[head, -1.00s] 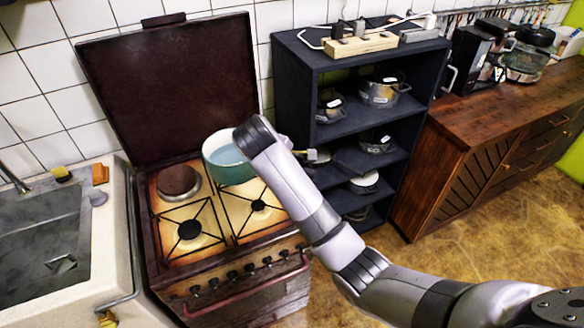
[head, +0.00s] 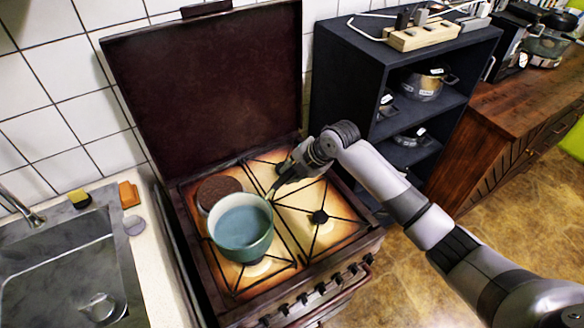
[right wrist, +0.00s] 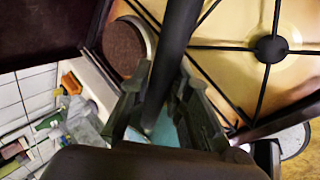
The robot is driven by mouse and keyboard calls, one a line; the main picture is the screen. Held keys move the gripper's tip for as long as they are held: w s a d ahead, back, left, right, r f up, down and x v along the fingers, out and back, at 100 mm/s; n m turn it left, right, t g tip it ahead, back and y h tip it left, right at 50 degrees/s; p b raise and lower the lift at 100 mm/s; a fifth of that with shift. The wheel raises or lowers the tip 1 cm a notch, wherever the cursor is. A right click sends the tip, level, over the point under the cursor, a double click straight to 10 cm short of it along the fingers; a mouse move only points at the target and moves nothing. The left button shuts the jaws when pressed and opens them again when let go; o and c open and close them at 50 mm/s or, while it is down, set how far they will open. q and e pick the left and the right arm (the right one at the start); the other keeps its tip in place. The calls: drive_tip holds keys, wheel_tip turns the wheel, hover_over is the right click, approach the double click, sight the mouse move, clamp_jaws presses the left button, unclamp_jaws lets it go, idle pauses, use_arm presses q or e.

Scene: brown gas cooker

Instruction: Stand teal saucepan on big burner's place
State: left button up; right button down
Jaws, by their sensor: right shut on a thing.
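The teal saucepan (head: 241,240) is upright over the left side of the brown cooker, largely above the front left burner (head: 256,268). I cannot tell whether its base touches the grate. My right gripper (head: 284,182) is shut on the saucepan's dark handle, behind and right of the pan. In the right wrist view the fingers (right wrist: 165,105) close around a dark bar, with a bit of teal (right wrist: 165,130) behind. The front right burner (head: 319,217) and back right burner (head: 280,169) are bare. My left gripper is out of view.
A round brown plate (head: 215,188) is at the cooker's back left, partly behind the pan. The raised lid (head: 205,85) stands at the back. A sink (head: 60,265) is left. A dark shelf (head: 345,90) with pots stands right, close to my arm.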

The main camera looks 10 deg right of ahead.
drive_tip(key=shift+s+d+r, duration=0.2)
drive_tip(key=shift+d+r, duration=0.05)
drive_tip(key=shift+w+f, duration=0.1)
drive_tip(key=shift+w, duration=0.05)
drive_tip(key=shift+a+f+b, duration=0.1)
drive_tip(key=shift+f+b, duration=0.55)
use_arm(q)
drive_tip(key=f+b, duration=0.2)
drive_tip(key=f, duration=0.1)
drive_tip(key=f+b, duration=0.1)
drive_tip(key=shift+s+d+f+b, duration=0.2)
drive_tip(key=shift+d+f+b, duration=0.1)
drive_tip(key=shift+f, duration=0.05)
use_arm(e)
wheel_tip(320, 180, down, 5)
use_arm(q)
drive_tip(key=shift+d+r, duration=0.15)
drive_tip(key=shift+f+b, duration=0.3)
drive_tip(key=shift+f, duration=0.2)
use_arm(e)
drive_tip(key=shift+f, duration=0.55)
idle(0.4)
